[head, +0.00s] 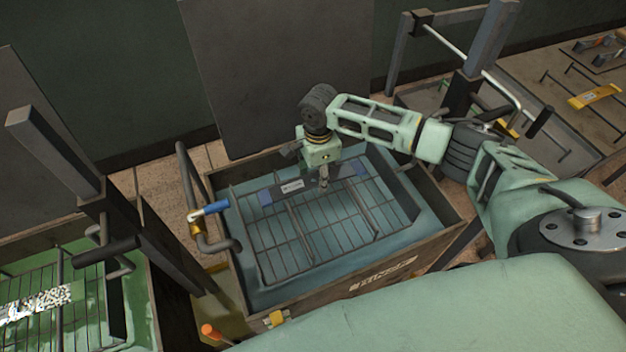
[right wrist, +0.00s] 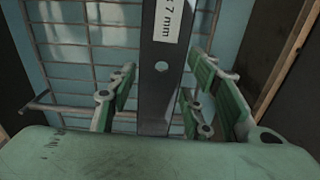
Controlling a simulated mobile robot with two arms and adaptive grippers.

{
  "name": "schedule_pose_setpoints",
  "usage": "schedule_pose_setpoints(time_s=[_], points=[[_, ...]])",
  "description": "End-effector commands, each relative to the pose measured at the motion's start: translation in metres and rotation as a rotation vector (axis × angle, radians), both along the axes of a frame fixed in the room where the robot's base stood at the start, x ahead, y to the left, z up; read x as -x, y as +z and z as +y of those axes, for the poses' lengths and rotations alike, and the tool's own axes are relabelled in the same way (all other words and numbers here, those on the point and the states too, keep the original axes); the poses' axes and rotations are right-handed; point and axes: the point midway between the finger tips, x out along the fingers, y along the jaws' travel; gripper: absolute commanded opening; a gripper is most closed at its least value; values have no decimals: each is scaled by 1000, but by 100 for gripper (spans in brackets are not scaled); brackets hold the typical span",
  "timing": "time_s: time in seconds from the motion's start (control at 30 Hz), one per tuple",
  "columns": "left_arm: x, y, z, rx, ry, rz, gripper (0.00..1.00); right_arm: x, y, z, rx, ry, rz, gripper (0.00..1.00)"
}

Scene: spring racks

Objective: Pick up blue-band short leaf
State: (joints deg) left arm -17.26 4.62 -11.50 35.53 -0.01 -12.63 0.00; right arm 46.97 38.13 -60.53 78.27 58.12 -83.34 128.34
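The blue-band short leaf (head: 292,186) is a dark flat bar with blue bands near its ends and a white label. It lies across a wire rack in the teal-filled tank. My right gripper (head: 323,184) points down over the leaf, right of the label. In the right wrist view the leaf (right wrist: 161,90) runs between the fingers of the gripper (right wrist: 158,92), its label reading "7 mm", with a hole below the label. The fingers stand apart on either side of the leaf, with a narrow gap at the left. My left gripper is not in view.
The tank (head: 385,272) has raised walls around the rack (head: 310,235). A green tank (head: 135,290) is at the lower left. A yellow leaf (head: 595,96) lies on the far-right rack.

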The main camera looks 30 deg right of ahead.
Motion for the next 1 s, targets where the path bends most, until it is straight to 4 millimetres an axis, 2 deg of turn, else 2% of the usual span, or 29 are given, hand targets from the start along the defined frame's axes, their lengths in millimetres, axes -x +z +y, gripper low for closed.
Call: schedule_pose_setpoints(time_s=[0.07, 0.47, 1.0], points=[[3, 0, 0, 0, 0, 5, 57, 0, 0, 0, 0, 0, 0, 36], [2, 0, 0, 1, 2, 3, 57, 0, 0, 0, 0, 0, 0, 1], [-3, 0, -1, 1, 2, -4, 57, -2, 3, 0, -2, 0, -4, 0]])
